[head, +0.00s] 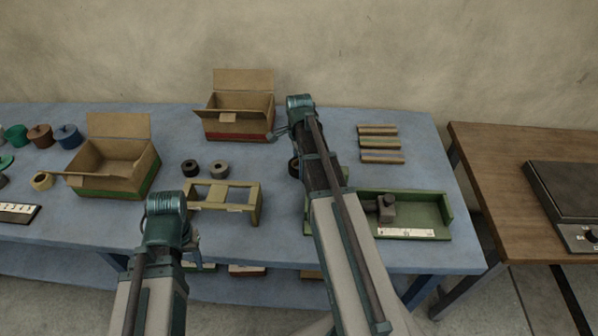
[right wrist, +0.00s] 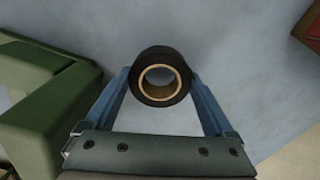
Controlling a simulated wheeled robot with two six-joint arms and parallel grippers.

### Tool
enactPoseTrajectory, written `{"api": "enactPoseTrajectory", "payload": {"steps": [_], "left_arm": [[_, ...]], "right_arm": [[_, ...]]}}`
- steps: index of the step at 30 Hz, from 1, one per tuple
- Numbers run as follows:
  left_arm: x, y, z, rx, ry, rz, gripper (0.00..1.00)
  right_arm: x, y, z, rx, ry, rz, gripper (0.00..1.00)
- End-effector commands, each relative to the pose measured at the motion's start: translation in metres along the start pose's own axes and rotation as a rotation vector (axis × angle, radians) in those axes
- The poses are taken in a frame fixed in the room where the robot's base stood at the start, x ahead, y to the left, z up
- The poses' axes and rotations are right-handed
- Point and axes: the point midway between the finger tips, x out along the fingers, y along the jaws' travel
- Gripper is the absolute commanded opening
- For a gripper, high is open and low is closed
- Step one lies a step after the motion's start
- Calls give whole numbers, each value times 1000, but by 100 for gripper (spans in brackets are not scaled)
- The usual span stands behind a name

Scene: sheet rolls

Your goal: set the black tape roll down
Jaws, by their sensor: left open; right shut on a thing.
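The black tape roll (right wrist: 161,54), a dark ring with a tan core, sits between the fingers of my right gripper (right wrist: 160,78) in the right wrist view. The gripper is shut on it. Blue tabletop shows behind the roll; I cannot tell whether the roll touches it. In the head view my right arm hides most of this gripper. A dark ring (head: 293,168) shows partly behind the arm there; I cannot tell if it is the held roll. My left gripper (head: 193,240) is open by the table's front edge, partly hidden by its arm.
A black roll (head: 190,168) and a grey roll (head: 220,167) stand behind a tan slotted rack (head: 254,206). Two open cartons stand at the left (head: 142,180) and back (head: 240,128). A green tray (head: 446,208) lies right of my arm, with several sticks (head: 380,143) behind it.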

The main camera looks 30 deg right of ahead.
Motion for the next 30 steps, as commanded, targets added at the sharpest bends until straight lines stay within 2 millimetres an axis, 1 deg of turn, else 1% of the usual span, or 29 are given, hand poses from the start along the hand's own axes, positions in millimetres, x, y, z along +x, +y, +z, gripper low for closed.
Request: {"api": "enactPoseTrajectory", "payload": {"steps": [1,3,12,16,17,18,19,26,30], "left_arm": [[13,1,-1,0,0,0,50],[20,2,-1,0,0,0,50],[18,2,-1,0,0,0,50],[22,2,-1,0,0,0,50],[22,2,-1,0,0,0,50],[21,2,-1,0,0,0,50],[21,2,-1,0,0,0,50],[21,2,-1,0,0,0,50],[17,2,-1,0,0,0,50]], "right_arm": [[14,0,0,0,0,0,32],[20,0,0,0,0,0,32],[18,0,0,0,0,0,32],[23,0,0,0,0,0,32],[22,0,0,0,0,0,90],[21,0,0,0,0,0,98],[21,0,0,0,0,0,100],[21,0,0,0,0,0,100],[17,0,0,0,0,0,100]]}}
